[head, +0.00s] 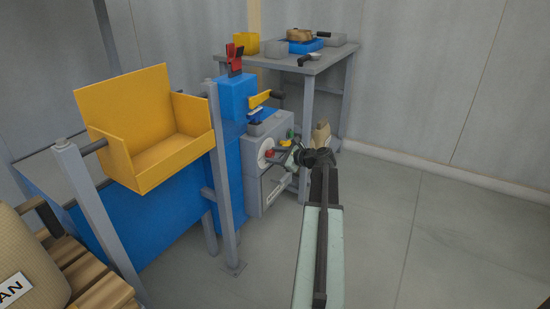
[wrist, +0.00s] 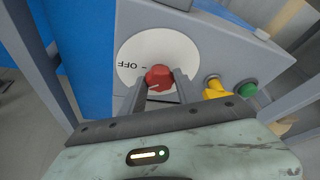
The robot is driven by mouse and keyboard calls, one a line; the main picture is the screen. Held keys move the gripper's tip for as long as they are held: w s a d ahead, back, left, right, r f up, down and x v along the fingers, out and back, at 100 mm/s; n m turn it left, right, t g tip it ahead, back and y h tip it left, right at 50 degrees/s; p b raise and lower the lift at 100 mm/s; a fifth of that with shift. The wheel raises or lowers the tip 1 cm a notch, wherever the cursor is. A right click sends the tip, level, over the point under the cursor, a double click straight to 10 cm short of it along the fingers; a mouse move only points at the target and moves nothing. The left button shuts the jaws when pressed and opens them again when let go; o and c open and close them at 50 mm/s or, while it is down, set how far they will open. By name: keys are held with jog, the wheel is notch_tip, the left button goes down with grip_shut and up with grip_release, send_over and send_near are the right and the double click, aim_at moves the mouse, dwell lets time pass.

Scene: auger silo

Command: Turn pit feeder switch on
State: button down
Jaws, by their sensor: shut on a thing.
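The pit feeder switch is a red rotary knob (wrist: 158,77) on a round white dial (wrist: 133,52) with the word OFF and other marks on it. In the wrist view the dial appears upside down. My gripper (wrist: 162,84) is shut on the red knob, with one finger on each side. A small white line on the knob shows between the fingers.
A yellow part (wrist: 215,88) and a green button (wrist: 247,88) sit right of the dial. A grey post (head: 225,185) and yellow hopper (head: 160,150) stand left. A table (head: 310,65) with trays stands behind. The floor at right is clear.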

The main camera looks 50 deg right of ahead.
jog(key=n+b, duration=0.1)
jog(key=n+t+h+b, duration=0.1)
jog(key=n, duration=0.1)
jog(key=f+n+h+b, duration=0.1)
jog(key=b, duration=0.1)
jog(key=shift+s+a+n+t, duration=0.1)
jog(key=shift+a+n+t, duration=0.15)
jog(key=shift+n+t, duration=0.05)
jog(key=shift+r+n+t+h+b, duration=0.15)
jog(key=shift+n+t+h+b, duration=0.35)
jog(key=shift+n+b, duration=0.95)
jog(key=shift+n, duration=0.35)
jog(key=c, duration=0.9)
grip_release()
jog(key=shift+r, duration=0.1)
jog(key=s+a, duration=0.1)
jog(key=s, duration=0.6)
jog(key=shift+s+r+p, duration=0.2)
jog(key=shift+s+p, duration=0.05)
jog(key=shift+p, duration=0.1)
